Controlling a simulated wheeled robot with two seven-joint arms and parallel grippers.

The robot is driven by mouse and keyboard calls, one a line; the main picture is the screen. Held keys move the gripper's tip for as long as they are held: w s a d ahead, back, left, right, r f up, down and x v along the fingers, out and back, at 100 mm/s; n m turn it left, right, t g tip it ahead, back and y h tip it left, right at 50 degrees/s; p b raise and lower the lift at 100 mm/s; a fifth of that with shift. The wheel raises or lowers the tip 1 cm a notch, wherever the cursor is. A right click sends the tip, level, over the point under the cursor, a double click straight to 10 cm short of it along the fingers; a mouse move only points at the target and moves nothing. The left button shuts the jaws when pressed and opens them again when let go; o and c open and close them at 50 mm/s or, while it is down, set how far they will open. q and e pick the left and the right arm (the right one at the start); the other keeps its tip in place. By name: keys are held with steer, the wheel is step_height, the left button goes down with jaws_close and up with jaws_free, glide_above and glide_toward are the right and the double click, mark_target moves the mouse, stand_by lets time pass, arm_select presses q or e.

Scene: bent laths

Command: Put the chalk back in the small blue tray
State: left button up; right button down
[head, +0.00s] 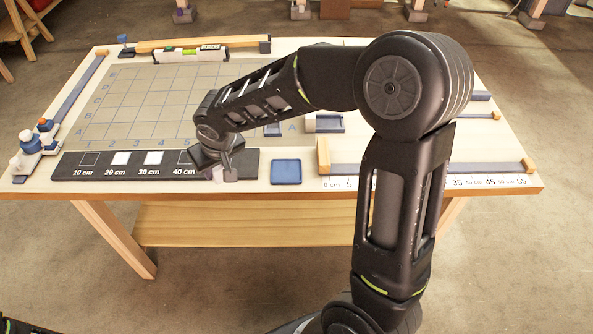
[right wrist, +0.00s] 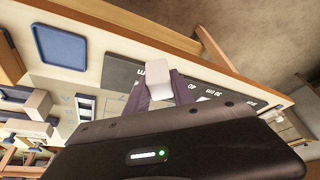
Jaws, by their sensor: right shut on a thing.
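The chalk (right wrist: 159,75), a pale pinkish-white block, is held between the fingertips of my right gripper (right wrist: 157,90). In the head view the right gripper (head: 222,174) points down over the right part of the black strip, and only a bit of the chalk shows beside a finger. I cannot tell whether the chalk touches the strip. The small blue tray (head: 286,172) lies on the table just right of the strip and looks empty. It also shows at the upper left of the right wrist view (right wrist: 60,46). My left gripper is out of view.
The black strip (head: 105,172) has centimetre labels and square marks. A gridded mat (head: 130,90) lies behind it. Small blue-and-white items (head: 34,143) stand at the left edge. A level (head: 190,54) lies at the back.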

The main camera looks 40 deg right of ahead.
steer(key=s+d+r+m+b, duration=0.1)
steer(key=s+d+r+b, duration=0.1)
steer(key=d+b, duration=0.3)
steer(key=s+d+r+m+h+b, duration=0.1)
steer(key=d+b, duration=0.4)
steer(key=d, duration=0.7)
steer(key=shift+s+r+m, duration=0.4)
steer(key=shift+s+m, duration=0.1)
steer(key=shift+s, duration=0.1)
glide_above(284, 167)
steer(key=s, duration=0.2)
steer(key=shift+w+a+f, duration=0.1)
steer(key=shift+f, duration=1.5)
steer(key=shift+w+a+f, duration=0.1)
steer(key=shift+f, duration=1.45)
steer(key=shift+s+f, duration=0.1)
steer(key=shift+f, duration=1.8)
